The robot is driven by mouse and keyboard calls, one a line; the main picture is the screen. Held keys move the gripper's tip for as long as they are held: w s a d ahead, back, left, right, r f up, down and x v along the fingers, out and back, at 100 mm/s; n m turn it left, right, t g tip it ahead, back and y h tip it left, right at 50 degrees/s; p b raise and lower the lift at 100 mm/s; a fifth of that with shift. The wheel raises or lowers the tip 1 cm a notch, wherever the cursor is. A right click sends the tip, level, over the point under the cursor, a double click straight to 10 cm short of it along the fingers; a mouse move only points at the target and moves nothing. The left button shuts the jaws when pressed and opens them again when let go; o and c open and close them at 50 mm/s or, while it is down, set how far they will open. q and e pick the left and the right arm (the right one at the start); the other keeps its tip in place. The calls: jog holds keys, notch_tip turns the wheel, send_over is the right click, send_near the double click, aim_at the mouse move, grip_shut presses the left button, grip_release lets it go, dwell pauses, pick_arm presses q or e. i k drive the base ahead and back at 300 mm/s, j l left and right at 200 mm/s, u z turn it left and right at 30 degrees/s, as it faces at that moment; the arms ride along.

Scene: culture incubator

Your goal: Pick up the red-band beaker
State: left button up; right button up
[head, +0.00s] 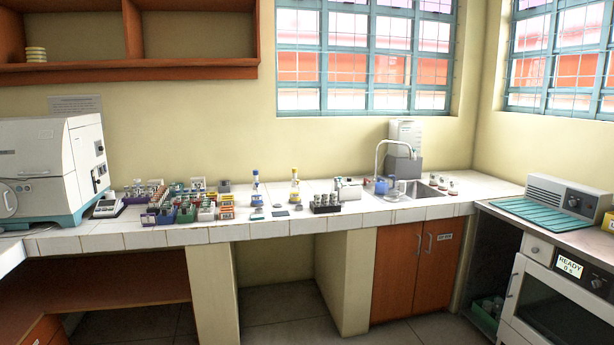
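I cannot clearly make out a red-band beaker; the small glassware is too small to read for band colour. Several small jars with reddish-brown parts (453,188) stand right of the sink. Neither of my grippers shows in the head view.
Racks of bottles (187,213) crowd the counter's left part, beside a white machine (40,165). At right, an incubator labelled READY (569,267) stands under a worktop with a teal mat (535,212).

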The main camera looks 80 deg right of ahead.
aim_at(434, 182)
jog(key=l+z, duration=0.2)
jog(key=z, duration=0.3)
jog(key=k+l+z, duration=0.1)
jog(key=l+z, duration=0.15)
jog(key=z, duration=0.25)
jog(key=l+z, duration=0.2)
jog(key=z, duration=0.3)
jog(key=i+l+z, duration=0.1)
jog(key=z, duration=0.4)
jog(key=i+l+z, duration=0.1)
jog(key=l+z, duration=0.15)
jog(key=z, duration=0.25)
jog(key=i+l+z, duration=0.85)
jog(key=i, duration=0.35)
jog(key=i+l, duration=0.25)
jog(key=i, duration=0.2)
jog(key=i+l, duration=0.2)
jog(key=i, duration=0.2)
